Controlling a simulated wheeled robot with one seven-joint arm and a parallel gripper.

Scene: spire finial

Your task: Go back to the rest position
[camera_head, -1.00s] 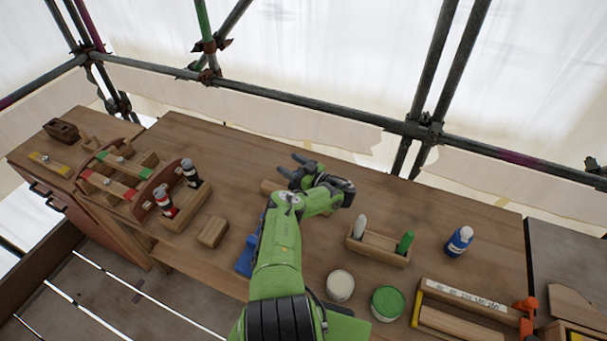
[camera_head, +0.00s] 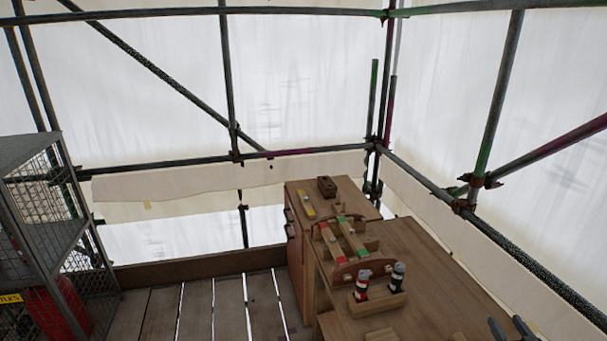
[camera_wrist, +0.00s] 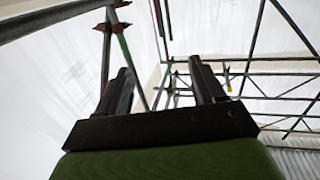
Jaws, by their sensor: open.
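My gripper (camera_wrist: 160,85) shows in the wrist view with its two dark fingers spread apart and nothing between them. Behind the fingers are only scaffold poles and white sheeting. In the head view only the dark fingertips of my gripper (camera_head: 510,328) show, at the bottom right edge, above the workbench (camera_head: 425,262). The rest of my arm is out of the head view.
A wooden rack holds a red bottle (camera_head: 362,286) and a dark bottle (camera_head: 397,278). A toolbox with red and green strips (camera_head: 343,238) stands behind. A wire-mesh shelf (camera_head: 45,210) stands at left. Scaffold poles (camera_head: 540,262) border the bench. The plank floor (camera_head: 200,308) is clear.

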